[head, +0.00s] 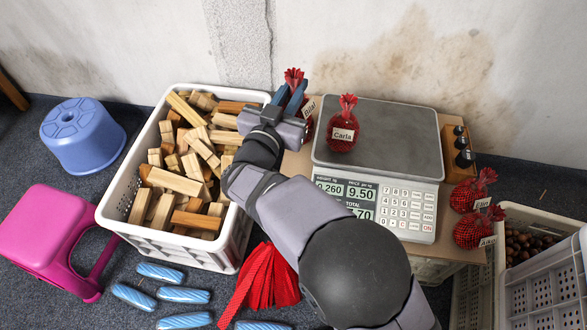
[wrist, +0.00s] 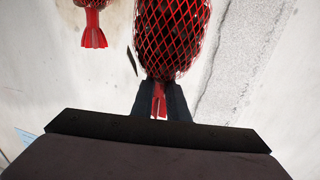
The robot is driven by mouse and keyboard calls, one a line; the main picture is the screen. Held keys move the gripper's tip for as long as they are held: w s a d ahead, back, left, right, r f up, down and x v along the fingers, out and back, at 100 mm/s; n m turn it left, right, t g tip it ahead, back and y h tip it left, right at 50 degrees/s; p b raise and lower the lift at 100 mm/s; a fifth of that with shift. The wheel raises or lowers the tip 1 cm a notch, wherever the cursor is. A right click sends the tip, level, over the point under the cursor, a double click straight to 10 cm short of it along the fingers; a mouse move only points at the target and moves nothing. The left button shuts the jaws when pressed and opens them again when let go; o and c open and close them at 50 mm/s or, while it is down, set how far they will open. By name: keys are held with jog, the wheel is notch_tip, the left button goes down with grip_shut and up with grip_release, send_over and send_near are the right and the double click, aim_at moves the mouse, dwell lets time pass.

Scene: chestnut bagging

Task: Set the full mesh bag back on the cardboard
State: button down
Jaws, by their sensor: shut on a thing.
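My gripper (head: 289,97) is shut on the gathered red neck of a full red mesh bag (head: 309,128), just left of the scale. Its label, partly covered, seems to read "Bilal". My gripper hides much of the bag, and I cannot tell whether it touches the cardboard (head: 294,168). In the wrist view the held bag (wrist: 172,38) fills the top middle, its neck between the fingers (wrist: 160,103). Another full mesh bag, labelled "Carla" (head: 342,140), stands on the scale plate (head: 400,135); a red bag tail (wrist: 93,28) shows at upper left in the wrist view.
The scale keypad (head: 405,205) faces front. Two full bags, "Elif" (head: 465,199) and "Ako" (head: 468,234), lie at the cardboard's right edge near a dark-knobbed wooden block (head: 457,150). A white crate of wood (head: 118,205) stands left, a chestnut crate (head: 545,217) right. Empty red nets (head: 265,280) hang in front.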

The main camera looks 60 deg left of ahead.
notch_tip(320, 180, down, 18)
jog(key=b, duration=0.8)
jog(key=shift+s+b, duration=0.15)
jog(key=shift+b, duration=0.25)
jog(key=shift+f, duration=0.1)
jog(key=c, duration=1.7)
grip_release()
jog(key=shift+d, duration=0.1)
jog(key=shift+p+v, duration=2.15)
jog(key=shift+v, duration=3.85)
